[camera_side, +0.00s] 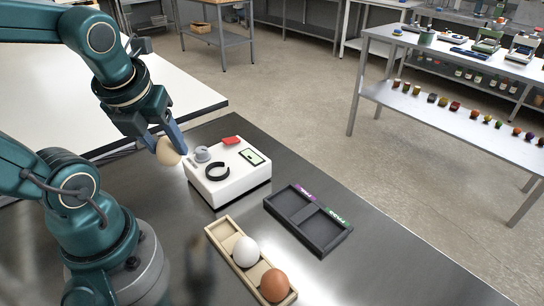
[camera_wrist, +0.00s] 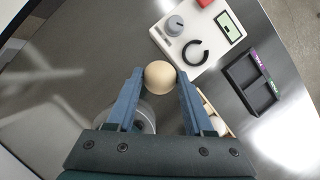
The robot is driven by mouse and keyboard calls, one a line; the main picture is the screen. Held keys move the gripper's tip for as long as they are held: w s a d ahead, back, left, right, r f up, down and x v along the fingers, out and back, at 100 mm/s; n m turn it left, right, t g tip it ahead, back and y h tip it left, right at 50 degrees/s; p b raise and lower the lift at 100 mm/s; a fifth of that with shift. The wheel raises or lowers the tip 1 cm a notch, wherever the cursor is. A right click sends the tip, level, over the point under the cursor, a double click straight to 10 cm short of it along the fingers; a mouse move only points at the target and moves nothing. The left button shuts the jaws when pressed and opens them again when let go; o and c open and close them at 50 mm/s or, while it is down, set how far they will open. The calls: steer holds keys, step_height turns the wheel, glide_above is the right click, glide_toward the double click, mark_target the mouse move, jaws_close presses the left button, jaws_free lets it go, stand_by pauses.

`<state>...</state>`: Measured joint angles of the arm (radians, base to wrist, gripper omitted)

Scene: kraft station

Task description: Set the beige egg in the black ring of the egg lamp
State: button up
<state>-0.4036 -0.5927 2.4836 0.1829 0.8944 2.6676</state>
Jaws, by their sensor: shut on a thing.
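My gripper (camera_side: 163,146) is shut on the beige egg (camera_side: 168,152), which is held in the air at the left side of the egg lamp. In the wrist view the beige egg (camera_wrist: 160,76) sits between the two blue fingers. The egg lamp (camera_side: 226,187) is a white box with a grey knob, a red block, a small display and a black ring (camera_side: 217,171). The ring is open on one side and nothing stands in it. In the wrist view the black ring (camera_wrist: 195,53) lies above and to the right of the egg.
A beige tray (camera_side: 218,232) holds a white egg (camera_side: 246,251) and a brown egg (camera_side: 274,285). A dark two-part tray (camera_side: 308,220) with purple and green labels stands right of the lamp and looks empty. The table front right is clear.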

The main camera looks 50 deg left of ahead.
steer(key=shift+a+r, duration=0.1)
steer(key=shift+a, duration=0.05)
steer(key=w+d, duration=0.2)
steer(key=w, duration=0.6)
steer(key=shift+s+a+f, duration=0.1)
steer(key=shift+f, duration=2.25)
steer(key=shift+f, duration=0.75)
stand_by(0.4)
steer(key=o, duration=1.1)
steer(key=shift+c, duration=0.2)
